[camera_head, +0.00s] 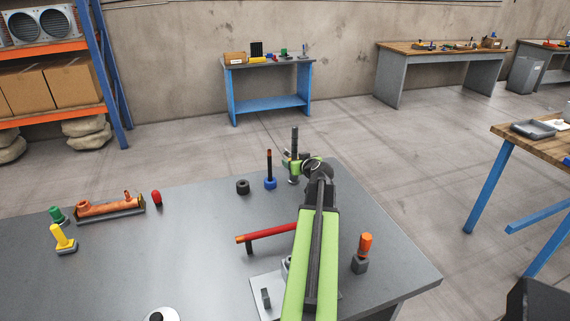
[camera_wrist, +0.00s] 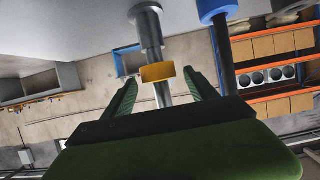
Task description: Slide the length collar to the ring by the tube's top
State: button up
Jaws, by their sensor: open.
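The upright tube tool (camera_head: 295,143) stands on the grey workbench, dark and partly hidden by my arm. In the wrist view the picture is turned, with the bench at the top. There the grey tool (camera_wrist: 148,33) has a wide body and a thinner shaft. I cannot tell for sure which is the target ring. My gripper (camera_wrist: 163,78) is open, its green fingers on either side of the shaft near the yellow-orange collar, with visible gaps. It also shows at the tool in the head view (camera_head: 293,164).
A blue-based rod (camera_head: 270,183) stands close left of the tool, also seen in the wrist view (camera_wrist: 217,10). A red bar (camera_head: 266,233) and an orange-handled item (camera_head: 364,244) flank my arm.

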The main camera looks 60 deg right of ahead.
jog(key=shift+x, duration=1)
jog(key=shift+s, duration=0.1)
grip_shut()
jog(key=shift+r, duration=0.1)
